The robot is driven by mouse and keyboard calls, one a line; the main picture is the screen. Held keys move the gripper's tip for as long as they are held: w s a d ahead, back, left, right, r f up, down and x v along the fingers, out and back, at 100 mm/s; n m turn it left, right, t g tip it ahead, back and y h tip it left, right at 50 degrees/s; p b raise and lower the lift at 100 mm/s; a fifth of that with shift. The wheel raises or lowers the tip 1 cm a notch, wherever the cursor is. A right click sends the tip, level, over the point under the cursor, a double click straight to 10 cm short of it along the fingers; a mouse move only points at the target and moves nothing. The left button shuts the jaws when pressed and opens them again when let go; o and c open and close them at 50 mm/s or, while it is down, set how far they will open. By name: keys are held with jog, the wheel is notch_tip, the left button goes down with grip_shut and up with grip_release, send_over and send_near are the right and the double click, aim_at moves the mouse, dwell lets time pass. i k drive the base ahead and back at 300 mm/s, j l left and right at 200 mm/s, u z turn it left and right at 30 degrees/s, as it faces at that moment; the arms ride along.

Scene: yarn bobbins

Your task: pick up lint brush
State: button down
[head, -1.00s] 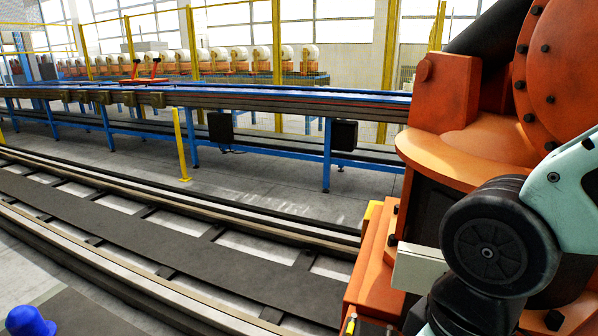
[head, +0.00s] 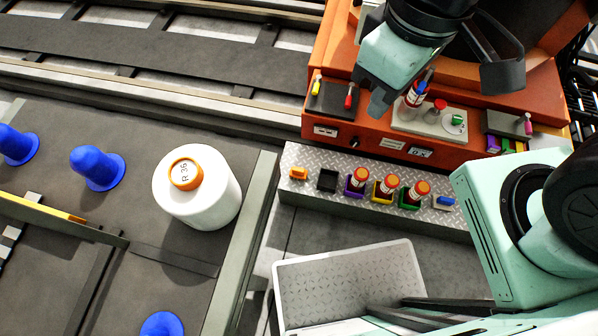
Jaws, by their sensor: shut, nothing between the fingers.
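I cannot tell for sure which thing is the lint brush. Small handled items stand on the orange machine base: a yellow one (head: 317,86) and a red one (head: 349,97) on a dark pad, and a pink one (head: 528,124) on a grey pad at the right. My gripper (head: 378,104) hangs from the top of the head view, pointing down, shut and empty. In the picture it lies between the red-handled item and a red-and-white bottle (head: 412,97). It partly covers the base and touches nothing that I can make out.
A metal shelf (head: 285,187) in front holds several small bottles in coloured holders, an orange piece (head: 299,173) and a blue-topped piece (head: 445,202). Below is a grey tray (head: 290,262). A white bobbin (head: 205,200) and blue pegs (head: 98,168) stand at the left.

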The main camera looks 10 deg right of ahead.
aim_at(297, 173)
jog(key=z, duration=1.4)
jog(key=k+l, duration=0.3)
jog(key=k+l+u, duration=0.15)
jog(key=u, duration=1.5)
jog(key=k+j+u, duration=0.15)
jog(key=u, duration=0.15)
jog(key=k+j+u, duration=0.15)
jog(key=u, duration=0.15)
